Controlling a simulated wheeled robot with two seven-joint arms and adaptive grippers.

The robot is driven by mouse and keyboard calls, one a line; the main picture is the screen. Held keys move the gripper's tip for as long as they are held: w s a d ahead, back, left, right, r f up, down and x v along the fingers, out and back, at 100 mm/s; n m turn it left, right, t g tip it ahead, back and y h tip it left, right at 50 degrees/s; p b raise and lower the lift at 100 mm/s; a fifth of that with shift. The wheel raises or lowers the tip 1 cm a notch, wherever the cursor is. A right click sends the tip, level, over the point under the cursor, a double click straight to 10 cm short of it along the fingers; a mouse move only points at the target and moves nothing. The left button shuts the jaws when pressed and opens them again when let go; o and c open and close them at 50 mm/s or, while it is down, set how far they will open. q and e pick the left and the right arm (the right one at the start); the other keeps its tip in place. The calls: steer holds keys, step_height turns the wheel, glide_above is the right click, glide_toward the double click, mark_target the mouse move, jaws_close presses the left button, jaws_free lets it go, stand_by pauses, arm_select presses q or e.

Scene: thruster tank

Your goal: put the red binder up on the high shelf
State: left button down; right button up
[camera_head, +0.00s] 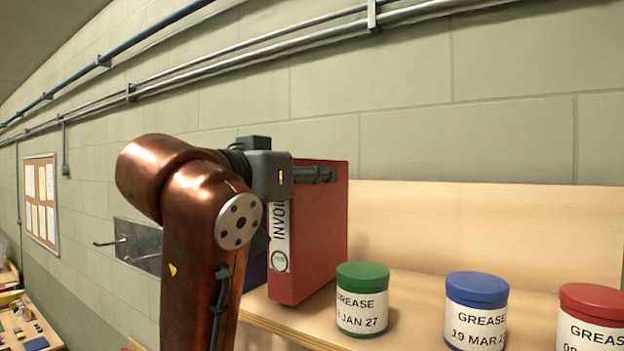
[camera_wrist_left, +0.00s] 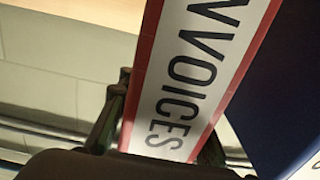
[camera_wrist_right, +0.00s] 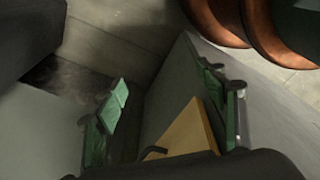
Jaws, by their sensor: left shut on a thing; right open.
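The red binder (camera_head: 318,235) stands upright at the wooden high shelf (camera_head: 405,318), with a white spine label reading INVOICES. My left gripper (camera_head: 318,174) is shut on the upper part of the binder. In the left wrist view, the binder's red-edged spine (camera_wrist_left: 185,75) lies between the fingers (camera_wrist_left: 160,125). Whether the binder's base touches the shelf is hard to tell. My right gripper (camera_wrist_right: 170,118) shows only in the right wrist view, open and empty, with its green-padded fingers apart.
A green-lidded grease tub (camera_head: 362,300) stands just right of the binder, with blue-lidded (camera_head: 477,312) and red-lidded (camera_head: 592,318) tubs further right. A dark blue binder (camera_wrist_left: 280,90) is close beside the red one. Pipes run along the wall above.

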arm_select(q)
steer(key=shift+s+f, duration=0.2)
steer(key=shift+s, duration=0.3)
steer(key=shift+s+f, duration=0.15)
steer(key=shift+s, duration=0.35)
arm_select(e)
steer(key=s+g, duration=0.1)
steer(key=s, duration=0.8)
arm_select(q)
steer(key=c, duration=1.8)
jaws_free()
steer(key=shift+w+f, duration=0.25)
steer(key=shift+w, duration=0.45)
steer(key=shift+o, duration=0.7)
steer(key=shift+w, duration=0.1)
steer(key=shift+o, duration=1.1)
steer(key=shift+s+r, duration=0.2)
steer(key=shift+s, duration=0.5)
arm_select(e)
steer(key=w+t, duration=0.1)
steer(key=w, duration=0.6)
arm_select(q)
steer(key=b+v, duration=0.6)
steer(key=v, duration=0.5)
steer(key=shift+s+a, duration=0.25)
arm_select(e)
step_height(320, 180, down, 6)
steer(key=s, duration=0.2)
steer(key=shift+s+f, duration=0.15)
steer(key=shift+s, duration=0.2)
